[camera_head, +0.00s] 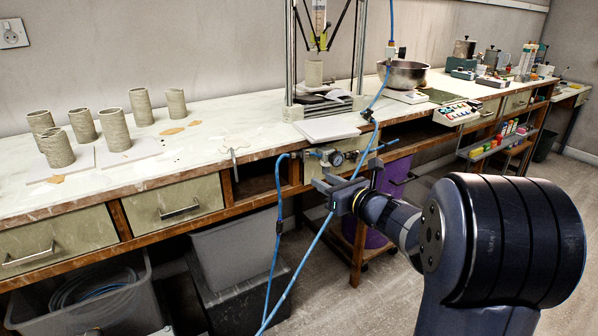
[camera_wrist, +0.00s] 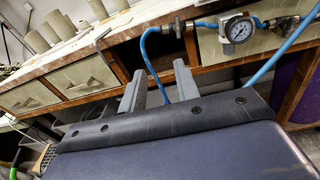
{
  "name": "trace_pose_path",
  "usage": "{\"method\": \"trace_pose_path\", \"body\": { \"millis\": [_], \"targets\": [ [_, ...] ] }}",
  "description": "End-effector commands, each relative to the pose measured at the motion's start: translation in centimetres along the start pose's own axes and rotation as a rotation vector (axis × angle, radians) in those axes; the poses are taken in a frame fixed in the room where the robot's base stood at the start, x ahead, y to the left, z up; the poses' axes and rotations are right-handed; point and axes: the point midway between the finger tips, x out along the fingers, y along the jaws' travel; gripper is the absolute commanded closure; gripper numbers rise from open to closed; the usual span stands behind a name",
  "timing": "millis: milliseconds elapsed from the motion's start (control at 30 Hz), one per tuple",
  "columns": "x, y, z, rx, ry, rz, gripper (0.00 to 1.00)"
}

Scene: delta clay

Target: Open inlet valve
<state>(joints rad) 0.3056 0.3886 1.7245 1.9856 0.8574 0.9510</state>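An air line with a round pressure gauge (camera_head: 336,158) runs along the front edge of the bench. The gauge also shows in the wrist view (camera_wrist: 238,28). A small valve fitting (camera_wrist: 178,28) sits left of the gauge, where a blue hose joins. Another fitting (camera_wrist: 284,24) sits to its right; in the head view a blue lever (camera_head: 388,143) shows at that end. I cannot tell from labels which is the inlet valve, nor clearly read the lever positions. My gripper (camera_wrist: 158,82) is open and empty, its fingers apart, below and in front of the line, touching nothing visible.
A blue hose (camera_head: 278,225) hangs left of my gripper, and another passes close to it. Drawers (camera_head: 177,204) and a purple bin (camera_head: 392,190) are beneath the bench (camera_head: 215,110). Clay cylinders (camera_head: 113,130) stand on the left. A metal-framed machine (camera_head: 290,50) stands above.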

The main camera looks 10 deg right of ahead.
Motion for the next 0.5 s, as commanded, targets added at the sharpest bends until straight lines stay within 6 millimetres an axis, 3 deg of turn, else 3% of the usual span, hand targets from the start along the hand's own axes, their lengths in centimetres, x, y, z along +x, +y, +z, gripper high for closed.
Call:
{"method": "trace_pose_path", "body": {
  "millis": [33, 167, 333, 500],
  "targets": [
    [0.2, -1.3, -0.6, 0.047, -0.030, -0.024, 0.70],
    [0.5, -2.9, -0.2, 0.118, -0.077, -0.056, 0.70],
    [1.8, -3.2, 0.1, 0.131, -0.086, -0.059, 0.70],
    [4.9, -3.3, 0.3, 0.129, -0.085, -0.057, 0.70]
  ]
}}
